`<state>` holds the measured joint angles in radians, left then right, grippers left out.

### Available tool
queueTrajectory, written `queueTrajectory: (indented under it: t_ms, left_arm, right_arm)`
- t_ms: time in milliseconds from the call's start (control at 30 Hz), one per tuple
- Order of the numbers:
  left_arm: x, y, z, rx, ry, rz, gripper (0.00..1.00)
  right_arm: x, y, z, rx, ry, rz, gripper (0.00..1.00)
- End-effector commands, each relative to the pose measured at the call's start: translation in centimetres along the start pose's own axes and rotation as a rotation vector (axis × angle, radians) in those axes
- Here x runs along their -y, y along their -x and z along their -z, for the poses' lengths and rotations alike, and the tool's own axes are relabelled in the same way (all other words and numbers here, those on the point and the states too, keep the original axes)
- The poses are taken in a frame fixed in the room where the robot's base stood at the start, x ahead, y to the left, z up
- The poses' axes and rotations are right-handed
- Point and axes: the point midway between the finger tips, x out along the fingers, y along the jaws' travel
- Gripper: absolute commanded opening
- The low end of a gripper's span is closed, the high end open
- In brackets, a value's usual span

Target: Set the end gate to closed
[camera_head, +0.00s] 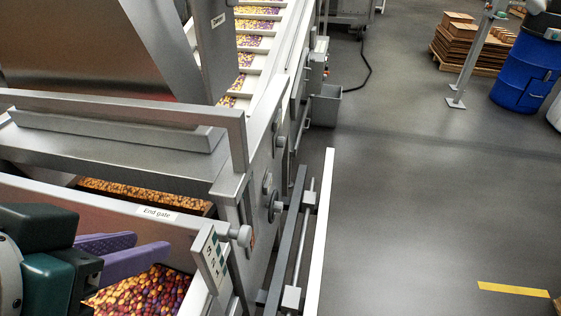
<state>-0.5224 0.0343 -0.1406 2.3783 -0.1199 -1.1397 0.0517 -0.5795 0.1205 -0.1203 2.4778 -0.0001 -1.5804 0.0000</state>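The end gate label (158,213) sits on a long grey metal bar or panel (90,205) at the lower left, with candies visible behind it and in front of it. At the panel's right end is a tilted plate with green and dark markings (212,258); its text is too small to read. A round metal knob (240,235) sticks out beside the plate. My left gripper (153,243) has purple fingers, parted and empty, just in front of the panel and above the candies, left of the plate. I cannot tell the gate's position. My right gripper is not in view.
Loose candies (145,293) lie below my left gripper. A metal frame bar (120,103) and hood (100,45) stand above and behind the panel. A slatted candy conveyor (262,40) runs to the back.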

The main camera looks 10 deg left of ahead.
Motion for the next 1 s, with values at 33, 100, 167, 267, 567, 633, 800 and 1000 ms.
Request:
queueTrajectory:
  t_ms: [33,100,167,267,567,633,800,1000]
  left_arm:
    - [-0.3,-4.3,-2.3,-0.055,0.01,0.005,0.35]
    - [-0.6,-7.0,-2.7,-0.139,0.022,0.013,0.35]
    - [-0.8,-9.3,-3.0,-0.209,0.031,0.018,0.35]
    - [-1.2,-12.8,-3.7,-0.327,0.041,0.026,0.35]
    - [-3.0,-20.9,-5.8,-0.664,0.056,0.026,0.35]
    - [-3.4,-21.9,-6.1,-0.725,0.056,0.022,0.35]
    - [-4.0,-23.0,-6.4,-0.822,0.054,0.015,0.35]
    - [-4.2,-23.3,-5.5,-0.855,0.051,0.012,0.35]
  right_arm:
    - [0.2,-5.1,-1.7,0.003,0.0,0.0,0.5]
    - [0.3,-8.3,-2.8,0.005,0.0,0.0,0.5]
    - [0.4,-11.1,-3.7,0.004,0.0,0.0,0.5]
    - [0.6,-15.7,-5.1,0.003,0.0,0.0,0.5]
    - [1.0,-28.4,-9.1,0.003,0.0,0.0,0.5]
    - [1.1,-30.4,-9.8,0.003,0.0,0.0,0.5]
    - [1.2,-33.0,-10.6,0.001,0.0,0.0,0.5]
    - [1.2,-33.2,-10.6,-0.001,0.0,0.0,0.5]
